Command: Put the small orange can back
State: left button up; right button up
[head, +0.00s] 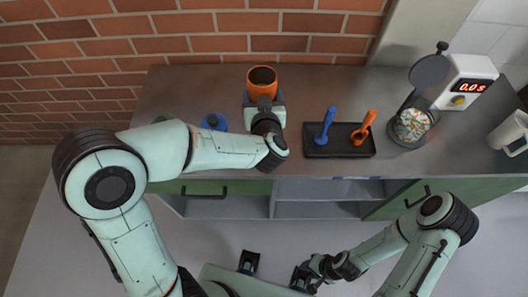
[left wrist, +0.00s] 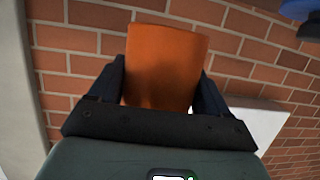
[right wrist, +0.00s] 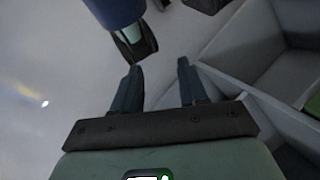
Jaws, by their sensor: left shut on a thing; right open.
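The small orange can (head: 262,74) is an open-topped cylinder with a dark inside, at the back of the counter by the brick wall. My left gripper (head: 263,98) is shut on it, and the can looks upright. In the left wrist view the orange can (left wrist: 165,65) sits between both fingers. I cannot tell whether its base touches the counter. My right gripper (head: 303,279) is low in front of the cabinet, far from the can. In the right wrist view this gripper (right wrist: 160,75) is open with nothing between its fingers.
A black tray (head: 318,153) holds a blue tool (head: 325,126) and an orange tool (head: 364,126). To its right are a glass jar (head: 411,124), a white device (head: 470,80) reading 0.0 s and a white mug (head: 508,134). A blue object (head: 214,121) is partly hidden behind my left arm.

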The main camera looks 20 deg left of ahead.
pick_arm(q)
jog(key=d+r+b, duration=0.1)
jog(key=b, duration=0.1)
jog(key=d+r+b, duration=0.1)
jog(key=shift+s+b, duration=0.35)
jog(key=shift+s, duration=0.05)
jog(key=shift+d, duration=0.15)
jog(key=shift+s+f+b, duration=0.2)
jog(key=shift+f+b, duration=0.15)
jog(key=shift+b, duration=0.1)
notch_tip(320, 180, down, 19)
jog(key=b, duration=0.6)
jog(key=shift+r, duration=0.2)
pick_arm(e)
notch_tip(320, 180, down, 11)
jog(key=shift+w+f+t, duration=0.15)
jog(key=shift+w+t, duration=0.15)
jog(key=shift+w, duration=0.05)
jog(key=shift+a, duration=0.1)
